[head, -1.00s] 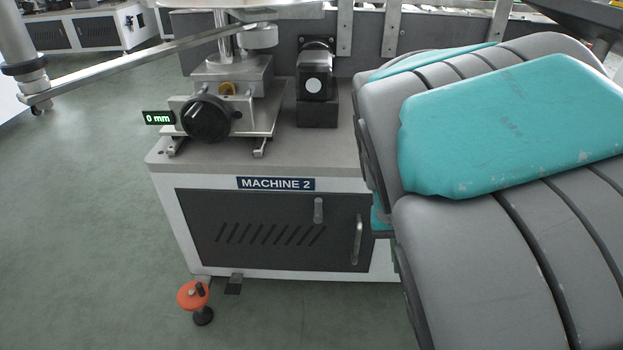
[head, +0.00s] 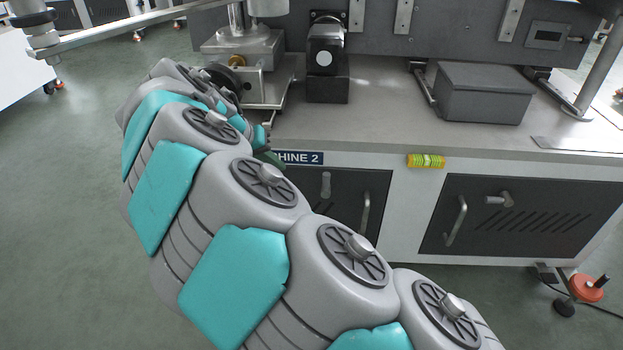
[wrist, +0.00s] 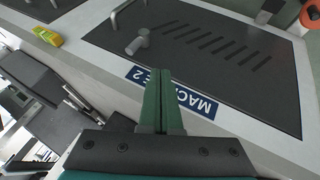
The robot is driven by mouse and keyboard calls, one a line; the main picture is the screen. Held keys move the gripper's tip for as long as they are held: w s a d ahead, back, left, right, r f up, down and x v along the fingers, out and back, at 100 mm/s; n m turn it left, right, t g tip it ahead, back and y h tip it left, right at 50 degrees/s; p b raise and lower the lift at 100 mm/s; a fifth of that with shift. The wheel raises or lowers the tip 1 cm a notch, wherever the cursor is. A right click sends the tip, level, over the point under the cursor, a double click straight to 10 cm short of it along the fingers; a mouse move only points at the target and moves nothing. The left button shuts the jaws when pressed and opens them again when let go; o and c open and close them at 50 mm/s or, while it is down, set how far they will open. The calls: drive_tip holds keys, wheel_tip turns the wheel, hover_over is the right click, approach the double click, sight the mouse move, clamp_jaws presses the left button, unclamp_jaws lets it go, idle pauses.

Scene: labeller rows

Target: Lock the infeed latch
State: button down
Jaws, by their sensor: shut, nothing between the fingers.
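No label reading infeed is visible, so I cannot tell which latch bears that name. On the left cabinet door, a small grey latch (head: 326,185) points up and down; it also shows in the wrist view (wrist: 139,42). On the right door, a similar latch (head: 497,200) lies sideways. In the wrist view my gripper (wrist: 163,78) is shut and empty, its green fingers over the MACHINE 2 label (wrist: 195,100), a little apart from the left door's latch. In the head view my arm hides most of the gripper and part of that label (head: 303,158).
Bar handles stand out on the left door (head: 365,214) and right door (head: 455,221). A yellow level (head: 426,161) is on the front edge. A grey box (head: 485,93) and a black motor unit (head: 326,62) stand on the worktop. An orange-topped foot (head: 587,288) is at lower right.

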sight(326, 183)
idle(0.3)
drive_tip(key=shift+w+d+f, duration=0.85)
drive_tip(key=shift+d+f, duration=0.45)
drive_tip(key=shift+d, duration=0.05)
drive_tip(key=shift+w+d+f, duration=0.85)
drive_tip(key=shift+d+f, duration=0.5)
drive_tip(key=shift+w+d+f, duration=0.85)
drive_tip(key=shift+d+f, duration=0.45)
drive_tip(key=shift+d, duration=0.05)
